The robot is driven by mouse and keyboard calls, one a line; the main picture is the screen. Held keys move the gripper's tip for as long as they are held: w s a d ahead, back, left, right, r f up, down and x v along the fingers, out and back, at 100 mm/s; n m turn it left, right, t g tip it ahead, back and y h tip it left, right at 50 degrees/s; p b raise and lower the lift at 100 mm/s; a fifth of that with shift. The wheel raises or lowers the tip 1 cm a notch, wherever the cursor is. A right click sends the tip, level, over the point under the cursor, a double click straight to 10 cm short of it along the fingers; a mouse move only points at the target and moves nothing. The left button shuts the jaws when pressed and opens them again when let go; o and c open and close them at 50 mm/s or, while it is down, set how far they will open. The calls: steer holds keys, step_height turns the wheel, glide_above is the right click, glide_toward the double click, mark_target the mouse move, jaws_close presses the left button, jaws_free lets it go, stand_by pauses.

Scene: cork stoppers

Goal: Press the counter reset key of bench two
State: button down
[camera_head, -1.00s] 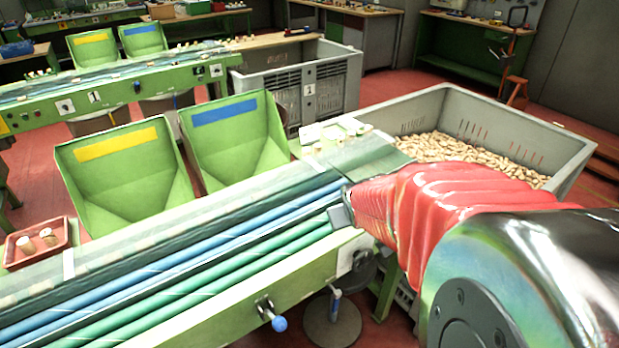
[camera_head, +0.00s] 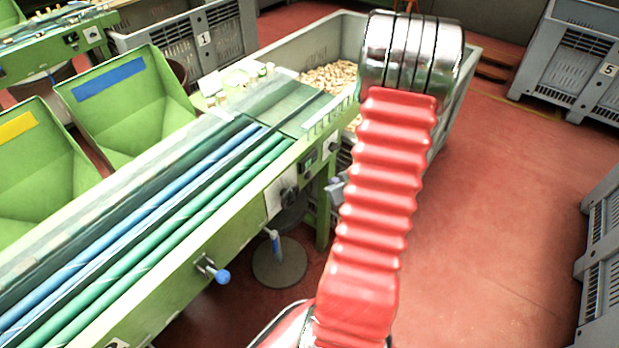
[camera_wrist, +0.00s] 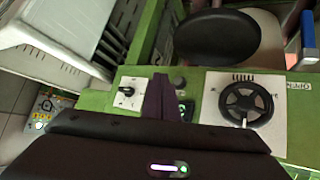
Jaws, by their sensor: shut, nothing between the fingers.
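The near green bench (camera_head: 180,290) carries controls along its front side. In the wrist view a rotary switch (camera_wrist: 127,91) on a white plate is left of my gripper (camera_wrist: 162,98). A small dark unit with a green glow (camera_wrist: 187,109) is just right of the fingers and partly covered by them; it also shows in the head view (camera_head: 308,163). A small dark round part (camera_wrist: 180,82) is beside it. I cannot tell which part is the counter reset key, nor whether the fingers touch the panel. My gripper is shut and empty, in front of the panel.
A black handwheel (camera_wrist: 246,104) on a white plate is right of the unit. A dark round stool seat (camera_wrist: 216,38) is close by. A blue-tipped lever (camera_head: 221,276) sticks out of the bench. Crates (camera_head: 594,290) stand at the right; the red floor between is clear.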

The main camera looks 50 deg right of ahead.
mark_target(310, 177)
steer(key=shift+m+t, duration=0.5)
steer(key=s+f, duration=0.3)
steer(key=f, duration=0.1)
steer(key=shift+s+d, duration=0.25)
steer(key=shift+d, duration=0.05)
steer(key=shift+w, duration=0.2)
steer(key=w, duration=0.8)
steer(key=shift+w+a, duration=0.2)
steer(key=shift+a, duration=0.2)
steer(key=shift+w, duration=0.15)
stand_by(1.2)
steer(key=shift+w, duration=0.3)
steer(key=shift+w+a, duration=0.1)
steer(key=shift+w, duration=0.35)
stand_by(0.9)
steer(key=shift+s, duration=0.9)
